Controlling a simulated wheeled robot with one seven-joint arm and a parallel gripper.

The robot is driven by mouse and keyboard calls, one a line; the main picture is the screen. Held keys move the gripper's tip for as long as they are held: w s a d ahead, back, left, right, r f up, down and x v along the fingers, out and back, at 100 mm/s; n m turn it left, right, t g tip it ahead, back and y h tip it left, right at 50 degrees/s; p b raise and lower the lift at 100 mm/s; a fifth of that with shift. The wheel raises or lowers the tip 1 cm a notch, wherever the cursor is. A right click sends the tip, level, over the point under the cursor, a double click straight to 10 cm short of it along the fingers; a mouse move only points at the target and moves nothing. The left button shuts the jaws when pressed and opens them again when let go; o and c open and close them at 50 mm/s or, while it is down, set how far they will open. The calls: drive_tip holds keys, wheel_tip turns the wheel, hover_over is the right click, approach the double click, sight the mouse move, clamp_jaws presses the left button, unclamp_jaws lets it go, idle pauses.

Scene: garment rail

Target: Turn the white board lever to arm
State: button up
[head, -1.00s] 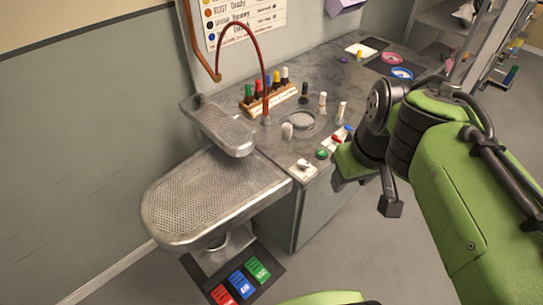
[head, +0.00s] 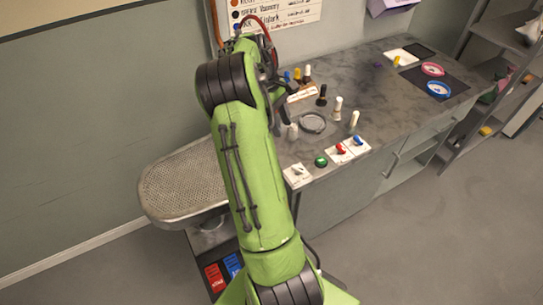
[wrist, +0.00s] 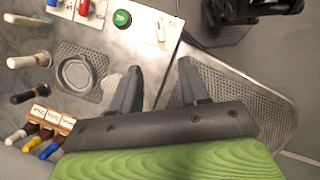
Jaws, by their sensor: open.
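The white board (head: 298,176) lies at the front left corner of the grey counter, with a small pale lever (head: 297,170) on it. In the wrist view the white board (wrist: 171,24) is at the top centre, and its white lever (wrist: 161,32) points roughly along the picture's height. The lettering is too small to read. My gripper (wrist: 160,68) is open and empty, its fingers pointing toward the counter's edge, with the board beyond the fingertips and apart from them. In the head view my green arm mostly hides the gripper.
A green button (head: 321,161) sits right beside the white board. Boards with a red knob (head: 340,150) and a blue knob (head: 358,141) follow to the right. Pale and dark upright pegs (head: 338,108) and a round dish (head: 312,122) stand behind. A perforated metal board (head: 180,185) is at left.

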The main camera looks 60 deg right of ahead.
drive_tip(key=b, duration=0.4)
approach(297, 167)
drive_tip(key=x, duration=0.8)
drive_tip(key=shift+s+f, duration=0.15)
drive_tip(key=shift+f, duration=0.05)
drive_tip(key=shift+a, duration=0.1)
drive_tip(key=shift+c, duration=0.2)
clamp_jaws()
